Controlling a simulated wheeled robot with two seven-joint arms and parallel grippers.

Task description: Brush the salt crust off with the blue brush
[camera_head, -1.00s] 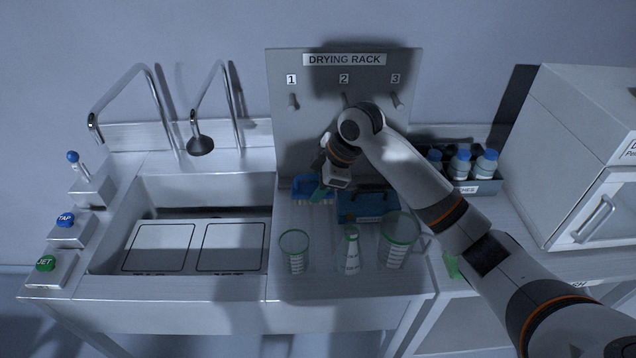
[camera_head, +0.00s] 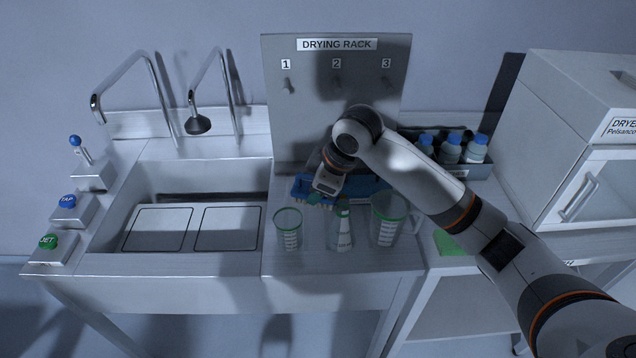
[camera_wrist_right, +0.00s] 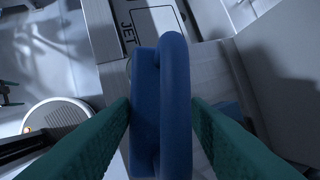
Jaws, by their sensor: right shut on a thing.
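My right gripper (camera_head: 326,188) points down over the counter, below the drying rack. In the right wrist view its green fingers (camera_wrist_right: 160,115) are shut on a blue piece with a rounded bar, which looks like the blue brush (camera_wrist_right: 175,100). In the head view, blue (camera_head: 304,187) shows just left of the gripper, behind the glassware; the gripper and arm hide part of it. I cannot make out a salt crust in either view. My left gripper is not in view.
A green-rimmed beaker (camera_head: 288,232), a flask (camera_head: 341,232) and a jug (camera_head: 386,224) stand just in front of the gripper. A blue container (camera_head: 368,186) is behind, partly hidden by my arm. The sink (camera_head: 200,180) is left; a bottle bin (camera_head: 462,170) and dryer (camera_head: 585,150) are right.

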